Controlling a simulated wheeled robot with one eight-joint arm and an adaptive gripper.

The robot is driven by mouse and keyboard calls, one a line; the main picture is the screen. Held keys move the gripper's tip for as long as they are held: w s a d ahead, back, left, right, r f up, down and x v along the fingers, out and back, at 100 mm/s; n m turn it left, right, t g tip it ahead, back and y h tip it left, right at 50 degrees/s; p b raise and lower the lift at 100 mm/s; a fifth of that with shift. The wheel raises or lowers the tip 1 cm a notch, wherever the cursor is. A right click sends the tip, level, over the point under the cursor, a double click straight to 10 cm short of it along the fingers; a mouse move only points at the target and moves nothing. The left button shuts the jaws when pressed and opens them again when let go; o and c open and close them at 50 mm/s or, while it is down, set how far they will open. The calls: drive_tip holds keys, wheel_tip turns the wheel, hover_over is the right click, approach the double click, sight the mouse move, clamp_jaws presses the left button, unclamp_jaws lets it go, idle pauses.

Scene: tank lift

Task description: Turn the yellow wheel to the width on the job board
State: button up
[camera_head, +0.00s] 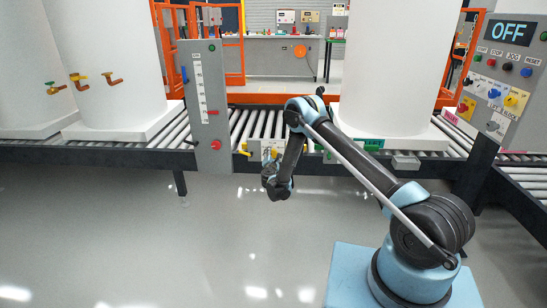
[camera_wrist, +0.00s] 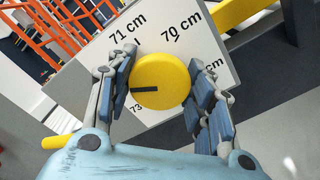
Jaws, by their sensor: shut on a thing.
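The yellow wheel (camera_wrist: 162,76) is a round knob on a pale plate (camera_wrist: 233,52) in the wrist view. A black bar on its face points left and slightly down in the picture. The plate reads "71 cm" at upper left, "70 cm" at upper right and a partly hidden "73" below. My gripper (camera_wrist: 162,84) is shut on the wheel, with one finger at its left side and one at its right. The fingers hide part of the plate. In the head view my arm reaches down at the conveyor's front edge, and I cannot make out the wheel there. I cannot identify the job board.
A roller conveyor (camera_head: 20,151) crosses the scene, carrying large white tanks (camera_head: 398,65). A grey scale panel (camera_head: 205,105) stands left of my arm. A control panel (camera_head: 505,80) at right shows "OFF". Orange frames (camera_head: 238,65) stand behind. The floor in front is clear.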

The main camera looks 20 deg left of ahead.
drive_tip(key=shift+f+m, duration=0.1)
drive_tip(key=shift+m, duration=0.3)
drive_tip(key=m, duration=0.4)
drive_tip(key=shift+s+m, duration=0.1)
drive_tip(key=shift+m, duration=0.3)
drive_tip(key=m, duration=1.2)
drive_tip(key=shift+f+m, duration=0.1)
drive_tip(key=shift+m, duration=0.3)
drive_tip(key=m, duration=0.5)
drive_tip(key=shift+m, duration=0.3)
drive_tip(key=o, duration=1.1)
